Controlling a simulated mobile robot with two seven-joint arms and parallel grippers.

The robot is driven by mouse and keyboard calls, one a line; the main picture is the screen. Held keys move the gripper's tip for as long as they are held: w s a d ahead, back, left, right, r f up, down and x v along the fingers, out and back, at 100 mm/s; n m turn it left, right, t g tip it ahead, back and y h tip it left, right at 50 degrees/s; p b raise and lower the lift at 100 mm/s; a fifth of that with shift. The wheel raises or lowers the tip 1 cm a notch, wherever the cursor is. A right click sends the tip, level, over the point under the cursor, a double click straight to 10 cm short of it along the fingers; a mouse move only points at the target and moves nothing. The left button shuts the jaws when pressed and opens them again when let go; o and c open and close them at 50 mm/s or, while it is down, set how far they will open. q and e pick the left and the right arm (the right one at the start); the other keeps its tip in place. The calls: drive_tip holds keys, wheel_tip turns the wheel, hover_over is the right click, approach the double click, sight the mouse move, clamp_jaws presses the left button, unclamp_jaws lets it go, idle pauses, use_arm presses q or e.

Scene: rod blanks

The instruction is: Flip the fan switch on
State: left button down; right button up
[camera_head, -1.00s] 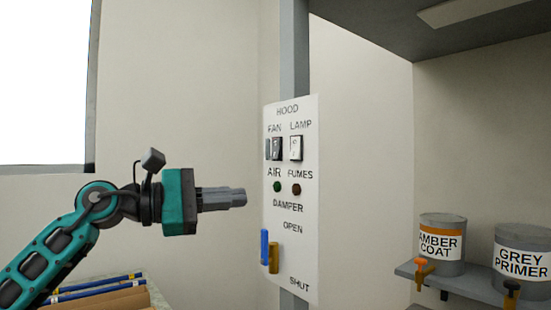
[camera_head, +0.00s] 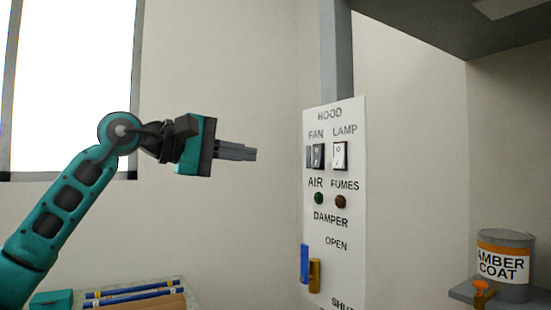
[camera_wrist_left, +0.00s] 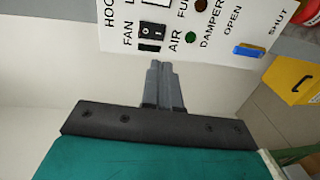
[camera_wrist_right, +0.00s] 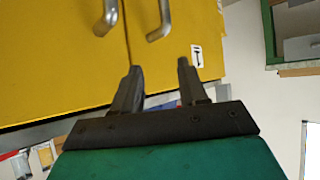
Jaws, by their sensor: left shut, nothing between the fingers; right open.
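The white hood panel (camera_head: 348,225) stands on a grey post. Its black fan switch (camera_head: 317,156) sits under the word FAN, left of the lamp switch (camera_head: 340,155). The fan switch also shows in the left wrist view (camera_wrist_left: 152,30), with a narrow dark-green piece beside it. Which way its rocker is tipped I cannot tell. My left gripper (camera_head: 255,154) is shut and empty, left of the fan switch at about its height, apart from the panel. My right gripper (camera_wrist_right: 159,68) is open and empty in front of a yellow cabinet (camera_wrist_right: 60,60).
Below the switches are the green AIR light (camera_head: 319,198), the dark red FUMES light (camera_head: 341,201) and the damper lever with a blue part (camera_head: 304,263). An AMBER COAT can (camera_head: 505,262) stands on a shelf at right. Blue rods (camera_head: 130,290) lie at lower left.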

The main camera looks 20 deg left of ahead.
sight(315, 165)
use_arm(q)
drive_tip(key=p+x, duration=0.3)
drive_tip(key=x, duration=1)
drive_tip(key=shift+r, duration=0.1)
drive_tip(key=shift+w+d, duration=0.1)
drive_tip(key=shift+w, duration=0.1)
drive_tip(key=shift+w+d+f+t+b, duration=0.15)
drive_tip(key=shift+f+t+b, duration=0.2)
drive_tip(key=shift+b, duration=0.5)
drive_tip(key=shift+r+h, duration=0.2)
drive_tip(key=shift+h, duration=0.1)
